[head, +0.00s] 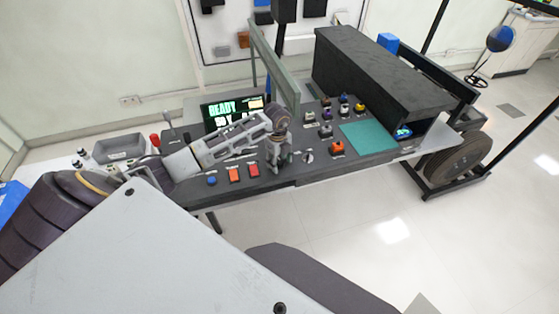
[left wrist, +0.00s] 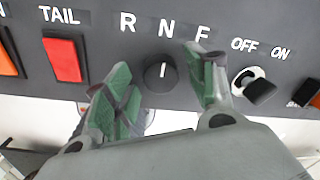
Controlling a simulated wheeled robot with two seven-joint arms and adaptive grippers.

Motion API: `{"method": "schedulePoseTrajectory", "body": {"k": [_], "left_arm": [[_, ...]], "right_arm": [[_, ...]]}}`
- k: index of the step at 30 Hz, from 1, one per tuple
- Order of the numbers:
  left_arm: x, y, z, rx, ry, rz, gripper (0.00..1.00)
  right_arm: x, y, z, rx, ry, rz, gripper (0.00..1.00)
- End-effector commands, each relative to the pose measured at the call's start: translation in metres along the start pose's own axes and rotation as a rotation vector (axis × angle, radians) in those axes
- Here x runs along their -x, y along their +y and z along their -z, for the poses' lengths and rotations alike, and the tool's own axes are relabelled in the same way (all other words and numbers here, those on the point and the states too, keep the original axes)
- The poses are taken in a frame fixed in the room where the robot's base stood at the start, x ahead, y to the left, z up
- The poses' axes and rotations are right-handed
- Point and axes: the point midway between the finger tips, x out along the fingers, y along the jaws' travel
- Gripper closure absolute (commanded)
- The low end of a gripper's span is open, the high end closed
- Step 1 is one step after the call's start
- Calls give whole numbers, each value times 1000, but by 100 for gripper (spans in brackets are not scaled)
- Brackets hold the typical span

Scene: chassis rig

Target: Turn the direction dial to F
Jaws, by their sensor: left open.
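The direction dial (left wrist: 160,74) is a round dark knob with a white mark, under the letters R, N and F in the left wrist view. Its mark points up at N. My left gripper (left wrist: 160,92) is open, with one green-padded finger on each side of the dial; I cannot tell whether either touches it. In the head view my left gripper (head: 278,160) is over the front of the console (head: 310,172) and hides the dial. My right gripper does not show.
An off/on switch (left wrist: 256,86) sits just right of the dial, close to the right finger. A red TAIL button (left wrist: 66,59) is on the left. The head view shows a lit screen (head: 222,110), a teal mat (head: 368,136) and a metal frame (head: 272,75) above the console.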

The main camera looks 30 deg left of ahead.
Motion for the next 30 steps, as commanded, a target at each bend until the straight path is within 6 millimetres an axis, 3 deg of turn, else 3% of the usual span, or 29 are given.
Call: {"method": "schedulePoseTrajectory", "body": {"k": [8, 19, 30], "left_arm": [[-1, 0, 0, 0, 0, 0, 44], [0, 0, 0, 0, 0, 0, 90], [0, 0, -1, -46, 0, 1, 90]], "right_arm": [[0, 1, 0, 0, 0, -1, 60], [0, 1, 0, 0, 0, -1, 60], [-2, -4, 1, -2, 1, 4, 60]]}}
